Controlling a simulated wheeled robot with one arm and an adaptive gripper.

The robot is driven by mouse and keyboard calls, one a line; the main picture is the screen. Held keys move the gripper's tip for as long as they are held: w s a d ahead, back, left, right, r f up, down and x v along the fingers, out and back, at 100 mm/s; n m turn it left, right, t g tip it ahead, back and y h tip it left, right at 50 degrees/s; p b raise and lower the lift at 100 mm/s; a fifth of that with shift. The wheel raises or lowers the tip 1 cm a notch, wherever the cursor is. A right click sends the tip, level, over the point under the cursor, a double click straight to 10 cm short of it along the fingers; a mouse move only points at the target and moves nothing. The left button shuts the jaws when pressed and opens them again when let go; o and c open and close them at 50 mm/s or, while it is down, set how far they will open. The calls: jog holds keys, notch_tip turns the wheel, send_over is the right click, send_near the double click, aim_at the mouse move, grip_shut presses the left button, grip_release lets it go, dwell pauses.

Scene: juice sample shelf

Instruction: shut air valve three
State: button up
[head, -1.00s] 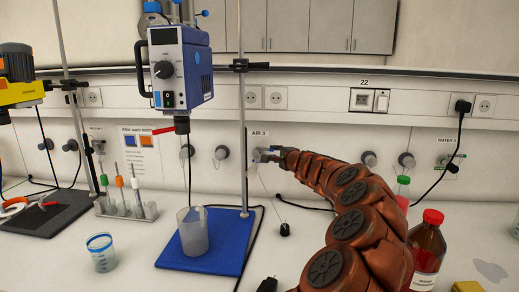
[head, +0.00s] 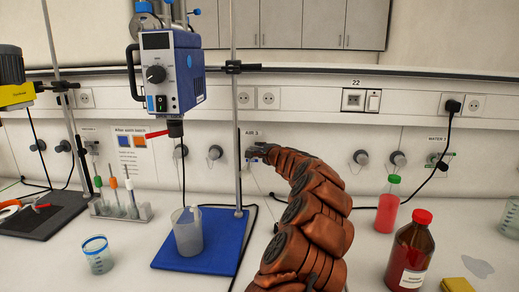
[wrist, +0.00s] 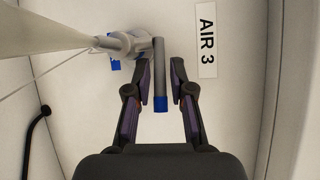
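The AIR 3 label (wrist: 207,40) is on the white wall in the wrist view; it also shows small in the head view (head: 252,132). Beside it, the valve has a grey lever with a blue tip (wrist: 161,80), pointing toward my gripper, and a round grey body (wrist: 122,44) to the left. My gripper (wrist: 162,68) is open, with one finger on each side of the lever and a gap visible on both sides. In the head view my gripper (head: 256,154) is small against the wall, and my arm hides most of the valve.
A blue stirrer (head: 170,72) hangs on a rod stand left of my arm, above a beaker (head: 188,232) on a blue base (head: 222,258). A brown bottle (head: 409,255) and a red-filled bottle (head: 388,210) stand to the right. Other valves (head: 361,158) line the wall.

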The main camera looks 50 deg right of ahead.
jog(key=shift+w, duration=0.1)
grip_shut()
dwell(0.6)
